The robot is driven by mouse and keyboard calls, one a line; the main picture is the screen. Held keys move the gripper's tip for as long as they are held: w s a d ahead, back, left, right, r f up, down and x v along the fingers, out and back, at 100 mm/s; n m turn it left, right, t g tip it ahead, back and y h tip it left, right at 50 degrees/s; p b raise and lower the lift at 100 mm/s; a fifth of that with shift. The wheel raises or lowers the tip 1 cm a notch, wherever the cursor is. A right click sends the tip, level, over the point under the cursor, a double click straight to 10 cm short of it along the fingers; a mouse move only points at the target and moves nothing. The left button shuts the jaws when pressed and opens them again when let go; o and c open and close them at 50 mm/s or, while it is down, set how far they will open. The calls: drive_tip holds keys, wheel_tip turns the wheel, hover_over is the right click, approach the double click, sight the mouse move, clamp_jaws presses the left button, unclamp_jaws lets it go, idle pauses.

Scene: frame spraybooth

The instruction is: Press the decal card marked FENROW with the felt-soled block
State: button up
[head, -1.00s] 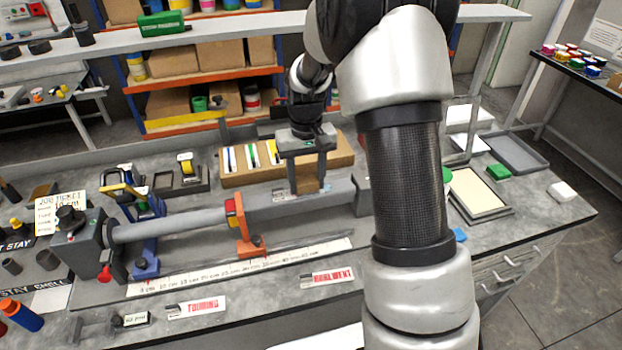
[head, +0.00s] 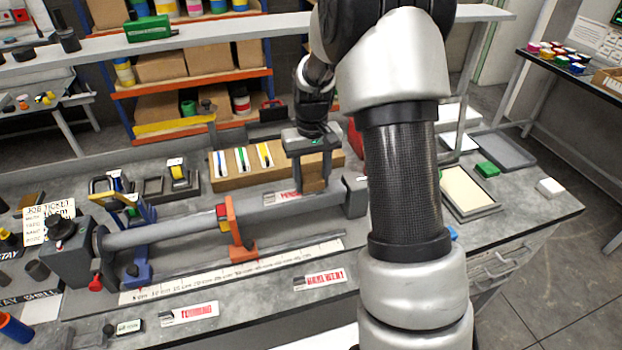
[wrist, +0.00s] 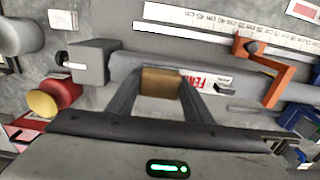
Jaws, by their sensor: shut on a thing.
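My gripper (head: 313,182) is shut on a brown block (wrist: 161,82), held between its two fingers over the long grey tube (head: 170,228). The block's underside is hidden, and I cannot tell whether it touches the tube. A white card with red letters (wrist: 205,82) lies on the tube beside and partly behind the block. Its letters begin "FE" and the rest is covered; it also shows in the head view (head: 287,197), left of the block. Two other cards lie on the bench front, one (head: 190,313) at left and one (head: 320,279) nearer the middle.
An orange clamp (head: 238,230) and a blue clamp (head: 138,258) stand at the tube. A cardboard box with coloured strips (head: 240,170) sits behind it. A white ruler (head: 230,271) runs along the front. A tray with a pale pad (head: 466,190) lies at right.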

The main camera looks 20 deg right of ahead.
drive_tip(key=shift+r+p, duration=1.95)
drive_tip(key=shift+r, duration=1.45)
hover_over(291, 194)
drive_tip(key=shift+s+f+b, duration=0.1)
drive_tip(key=shift+f+b, duration=2.2)
drive_tip(key=shift+f, duration=0.65)
drive_tip(key=shift+f+b, duration=0.4)
drive_tip(key=shift+f, duration=0.2)
